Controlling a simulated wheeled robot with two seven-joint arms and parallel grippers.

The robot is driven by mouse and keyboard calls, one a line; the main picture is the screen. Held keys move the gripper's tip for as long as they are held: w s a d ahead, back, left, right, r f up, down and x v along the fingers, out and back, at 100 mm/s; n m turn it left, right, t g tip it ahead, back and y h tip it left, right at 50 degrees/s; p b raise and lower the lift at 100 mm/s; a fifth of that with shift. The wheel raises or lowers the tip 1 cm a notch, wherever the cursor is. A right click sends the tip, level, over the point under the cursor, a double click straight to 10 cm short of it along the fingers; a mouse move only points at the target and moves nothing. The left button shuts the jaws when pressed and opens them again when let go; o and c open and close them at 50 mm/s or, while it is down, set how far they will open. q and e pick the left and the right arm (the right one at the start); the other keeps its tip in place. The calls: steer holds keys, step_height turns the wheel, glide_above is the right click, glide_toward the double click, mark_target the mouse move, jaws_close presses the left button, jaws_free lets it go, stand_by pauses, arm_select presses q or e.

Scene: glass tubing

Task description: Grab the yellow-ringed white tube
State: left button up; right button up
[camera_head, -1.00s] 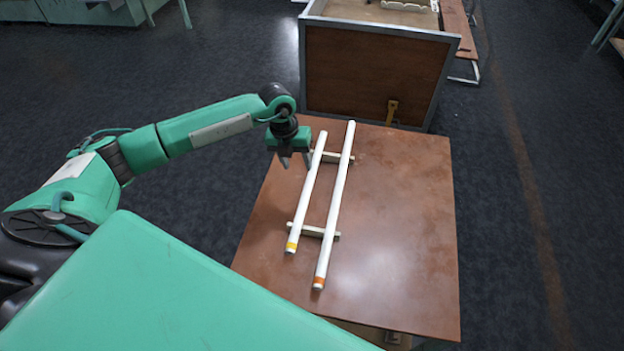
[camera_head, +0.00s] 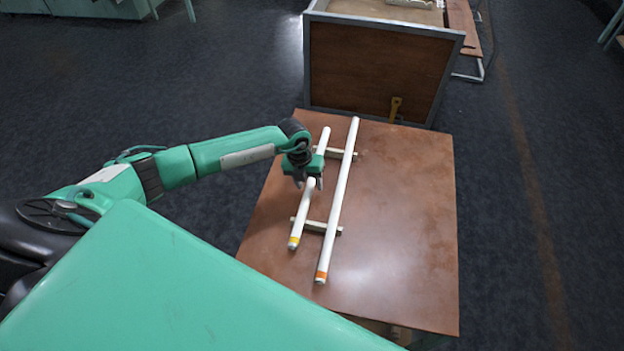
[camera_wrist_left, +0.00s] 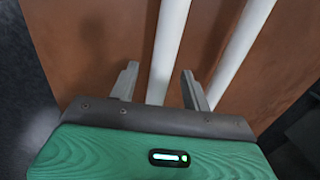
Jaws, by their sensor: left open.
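My right gripper is not in view.
The brown table (camera_head: 405,220) is bare to the right of the tubes. A near support (camera_head: 322,228) and a far support (camera_head: 333,153) bear both tubes. A large brown-sided box with a grey frame (camera_head: 375,70) stands at the table's far edge.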

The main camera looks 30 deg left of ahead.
arm_select(q)
jaws_close()
steer(key=shift+r, duration=0.1)
